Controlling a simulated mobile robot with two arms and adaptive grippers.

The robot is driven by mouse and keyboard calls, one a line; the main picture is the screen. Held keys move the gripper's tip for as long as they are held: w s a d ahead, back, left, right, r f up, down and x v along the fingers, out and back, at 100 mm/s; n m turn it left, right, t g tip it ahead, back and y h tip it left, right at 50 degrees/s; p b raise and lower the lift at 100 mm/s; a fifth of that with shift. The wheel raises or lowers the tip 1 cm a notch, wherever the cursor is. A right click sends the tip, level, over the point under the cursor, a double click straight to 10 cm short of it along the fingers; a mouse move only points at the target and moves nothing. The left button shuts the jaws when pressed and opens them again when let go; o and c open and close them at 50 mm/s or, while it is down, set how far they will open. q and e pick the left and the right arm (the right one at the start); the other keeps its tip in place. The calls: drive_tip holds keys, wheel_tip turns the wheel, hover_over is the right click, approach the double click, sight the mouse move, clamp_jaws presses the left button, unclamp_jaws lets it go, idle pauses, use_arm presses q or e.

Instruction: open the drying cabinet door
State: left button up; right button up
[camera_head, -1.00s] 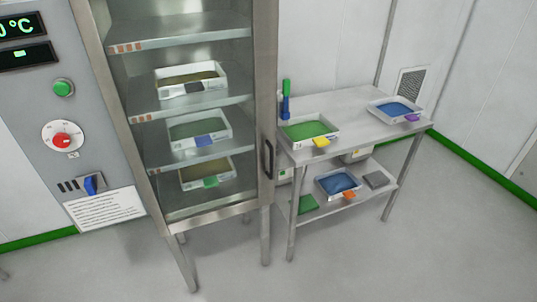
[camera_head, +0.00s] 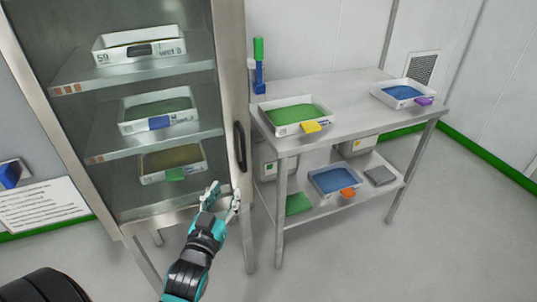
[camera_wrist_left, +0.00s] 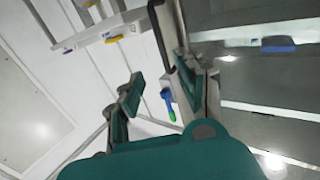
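The drying cabinet door (camera_head: 232,100) is a glass pane in a steel frame and looks shut. Its dark vertical handle (camera_head: 240,146) is on the right side of the frame. My left gripper (camera_head: 222,190) is in front of the door's lower right corner, below and a little left of the handle in the head view. Its fingers are apart with nothing between them. In the left wrist view the two fingers (camera_wrist_left: 165,88) are also spread, with the steel door frame (camera_wrist_left: 167,30) beyond them. My right gripper is not in view.
Trays (camera_head: 158,110) stand on shelves behind the glass. To the right is a steel table (camera_head: 345,108) with a green-filled tray (camera_head: 297,117) and a blue-filled tray (camera_head: 400,94); its lower shelf holds another blue tray (camera_head: 335,181). The floor in front of the table is clear.

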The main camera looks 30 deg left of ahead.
sight(243, 155)
use_arm(q)
drive_tip(key=x, duration=1.7)
drive_tip(key=shift+f+p, duration=0.1)
drive_tip(key=shift+p, duration=0.2)
drive_tip(key=shift+s, duration=0.1)
clamp_jaws()
